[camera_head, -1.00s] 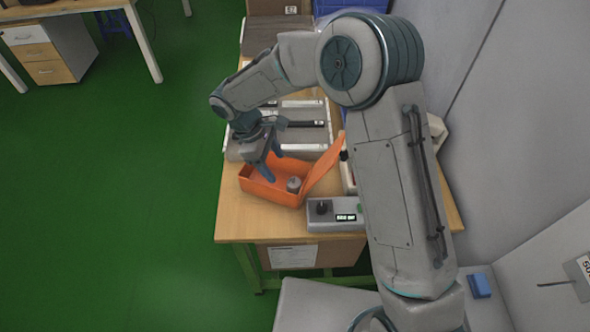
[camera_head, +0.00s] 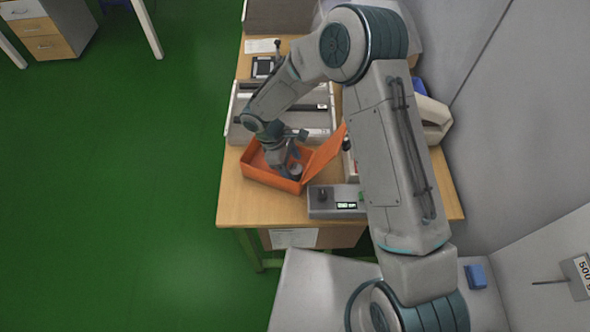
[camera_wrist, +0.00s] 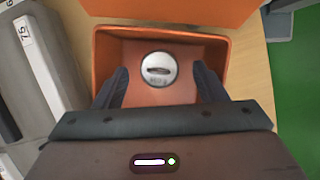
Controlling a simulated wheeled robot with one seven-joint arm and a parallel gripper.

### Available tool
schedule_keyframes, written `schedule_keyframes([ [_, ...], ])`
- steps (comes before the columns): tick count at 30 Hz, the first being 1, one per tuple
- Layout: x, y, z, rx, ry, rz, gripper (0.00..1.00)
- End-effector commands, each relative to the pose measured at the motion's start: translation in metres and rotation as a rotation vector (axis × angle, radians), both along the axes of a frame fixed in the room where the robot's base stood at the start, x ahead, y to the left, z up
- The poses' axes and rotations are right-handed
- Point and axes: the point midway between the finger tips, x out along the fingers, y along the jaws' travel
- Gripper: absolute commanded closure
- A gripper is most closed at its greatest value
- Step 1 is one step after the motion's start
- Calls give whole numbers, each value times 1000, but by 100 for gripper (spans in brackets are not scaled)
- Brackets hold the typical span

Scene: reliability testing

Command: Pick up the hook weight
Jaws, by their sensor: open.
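The hook weight (camera_wrist: 159,69) is a round silver piece with a dark slot or hook on top. It lies in the orange box (camera_wrist: 213,55), near one end wall. In the head view the hook weight (camera_head: 296,170) shows at the right inside the orange box (camera_head: 262,180), partly hidden by my gripper. My gripper (camera_wrist: 160,82) is open, pointing down into the box, with one dark finger on each side of the weight and a gap to it. In the head view my gripper (camera_head: 284,168) is low inside the box; its fingertips are mostly hidden.
The orange lid (camera_head: 325,153) stands open and tilted at the box's right. A grey device with a lit display (camera_head: 336,201) stands in front. Grey panels with slots (camera_head: 240,103) lie behind. The wooden table (camera_head: 235,205) is bare at the front left.

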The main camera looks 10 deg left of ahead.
Motion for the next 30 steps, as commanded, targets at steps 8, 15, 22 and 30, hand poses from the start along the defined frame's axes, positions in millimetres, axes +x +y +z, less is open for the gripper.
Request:
schedule_keyframes([
  [8, 0, -12, -26, 0, 1, -1, 35],
  [15, 0, -12, -27, 0, 0, -1, 43],
  [22, 1, -11, -26, 1, -2, -1, 100],
  [30, 1, -11, -23, 2, -2, -2, 100],
])
